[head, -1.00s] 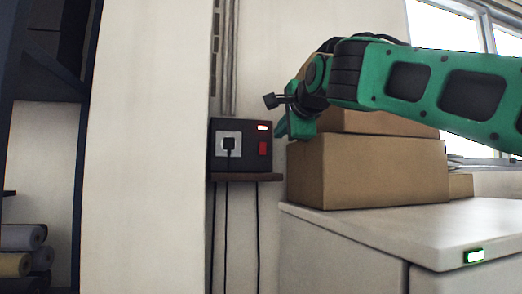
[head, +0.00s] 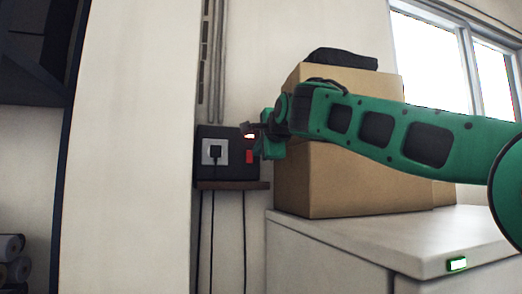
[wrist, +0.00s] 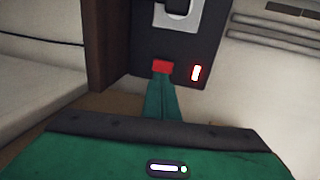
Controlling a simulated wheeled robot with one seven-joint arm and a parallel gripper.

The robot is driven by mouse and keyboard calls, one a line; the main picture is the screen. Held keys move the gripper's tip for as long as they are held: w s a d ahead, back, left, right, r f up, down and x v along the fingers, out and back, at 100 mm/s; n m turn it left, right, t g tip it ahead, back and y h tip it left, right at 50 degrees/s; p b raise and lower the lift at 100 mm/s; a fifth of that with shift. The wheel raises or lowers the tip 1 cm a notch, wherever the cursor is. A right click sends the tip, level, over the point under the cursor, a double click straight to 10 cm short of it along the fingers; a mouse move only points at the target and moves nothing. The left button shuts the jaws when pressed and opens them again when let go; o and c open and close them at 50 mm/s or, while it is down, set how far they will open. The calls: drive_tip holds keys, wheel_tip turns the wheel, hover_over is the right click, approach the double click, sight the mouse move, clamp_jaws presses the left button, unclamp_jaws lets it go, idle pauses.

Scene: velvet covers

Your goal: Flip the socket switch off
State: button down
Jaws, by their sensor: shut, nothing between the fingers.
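The socket box (head: 227,172) is dark, with a light socket plate (head: 206,152) and a black plug in it. It sits on a small brown shelf against the wall. Its red switch (head: 250,157) is on the right side, below a lit indicator (head: 249,136). In the wrist view the red switch (wrist: 163,67) lies right at the tips of my green gripper (wrist: 161,78), beside the glowing indicator (wrist: 196,73). The fingers are together and empty. I cannot tell whether the tips touch the switch. In the head view my gripper (head: 262,148) is just right of the box.
Cardboard boxes (head: 318,185) are stacked on a white cabinet (head: 330,238) to the right, behind my arm. Cables hang below the shelf (head: 232,185). A pale wall panel (head: 135,150) stands to the left. Rolls (head: 12,250) lie at the far left.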

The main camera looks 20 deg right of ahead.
drive_tip(key=shift+w+r, duration=0.1)
drive_tip(key=shift+w, duration=2.5)
drive_tip(key=shift+w+r, duration=0.15)
drive_tip(key=shift+w, duration=0.05)
approach(251, 154)
drive_tip(key=s+r, duration=0.3)
drive_tip(key=s, duration=0.3)
drive_tip(key=shift+s+r, duration=0.2)
drive_tip(key=shift+r, duration=0.2)
